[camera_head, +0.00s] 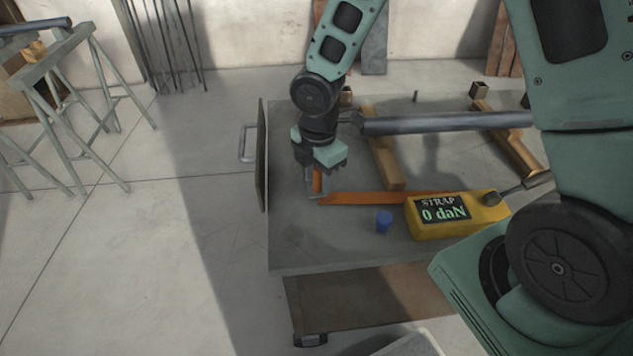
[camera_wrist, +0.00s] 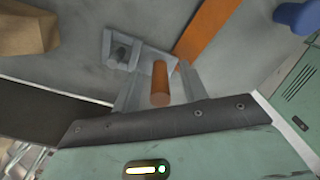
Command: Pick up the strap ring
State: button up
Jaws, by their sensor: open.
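The orange strap (camera_head: 365,198) lies on the grey cart top and runs left from the yellow gauge (camera_head: 455,218), whose display reads "STRAP 0 daN". At its left end, under my gripper (camera_head: 318,182), stands a small orange post (camera_head: 317,181), which appears to be the ring's grip. In the wrist view the orange post (camera_wrist: 160,82) is between the two open fingers of my gripper (camera_wrist: 160,92), with a gap seen on its left side. A grey metal bracket (camera_wrist: 121,52) lies just beyond it, beside the strap (camera_wrist: 207,27). The ring's outline is largely hidden by the fingers.
A blue cup-like piece (camera_head: 384,222) stands in front of the strap. A long grey tube (camera_head: 445,122) rests across wooden blocks (camera_head: 383,150) behind. An upright panel (camera_head: 262,155) edges the cart's left side. The cart's front left is clear.

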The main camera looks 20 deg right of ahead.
jog(key=shift+f, duration=0.65)
grip_shut()
jog(key=shift+r, duration=0.1)
